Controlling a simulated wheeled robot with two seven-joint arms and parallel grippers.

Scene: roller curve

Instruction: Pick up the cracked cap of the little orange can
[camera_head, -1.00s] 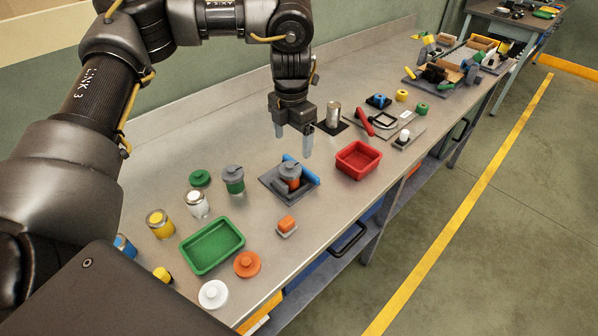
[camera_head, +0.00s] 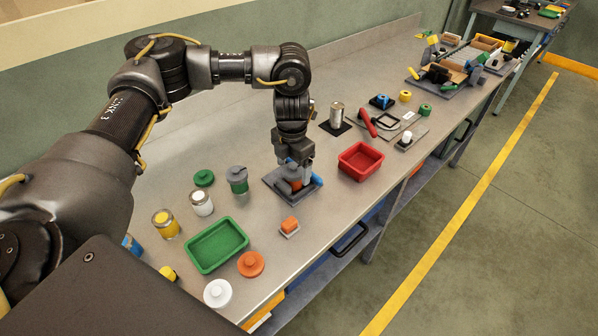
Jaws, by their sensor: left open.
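The little orange can (camera_head: 296,186) stands in a dark square holder (camera_head: 272,181) with a blue bar at its right side. Its grey cap is mostly hidden behind my gripper, so I cannot see a crack. My left gripper (camera_head: 294,174) points straight down over the can, its open fingers down around the cap's level. I cannot tell whether the fingers touch the cap. My right gripper is not in view.
Left of the holder stand a green can with a grey cap (camera_head: 238,180), a white can (camera_head: 202,203) and a yellow can (camera_head: 165,224). A green tray (camera_head: 217,246), an orange lid (camera_head: 250,263) and a red tray (camera_head: 361,161) lie nearby.

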